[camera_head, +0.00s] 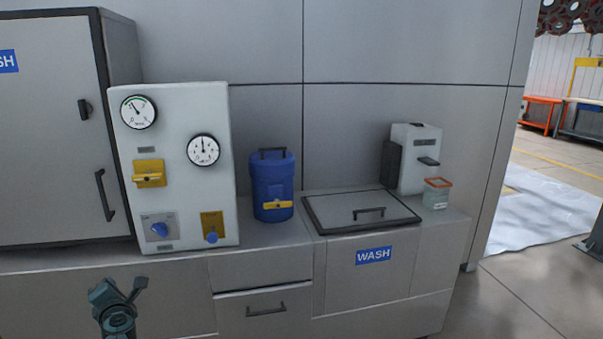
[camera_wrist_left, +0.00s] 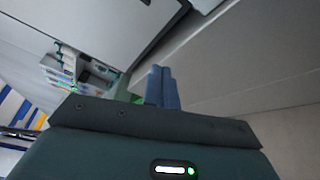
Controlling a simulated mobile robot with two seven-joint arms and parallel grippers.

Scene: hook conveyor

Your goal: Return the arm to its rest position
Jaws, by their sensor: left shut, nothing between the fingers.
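My left gripper (camera_head: 116,302) is low at the bottom left of the head view, in front of the counter's grey face and below the gauge panel. It holds nothing and is apart from the counter. In the left wrist view its two blue fingers (camera_wrist_left: 162,88) lie side by side, closed together. My right gripper is in neither view.
A grey counter carries a gauge panel (camera_head: 175,182) with knobs, a blue canister (camera_head: 272,190), a lidded wash basin (camera_head: 345,212), a grey dispenser (camera_head: 412,160) and a small clear container (camera_head: 436,195). A grey cabinet (camera_head: 55,150) stands at left. Open floor lies at right.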

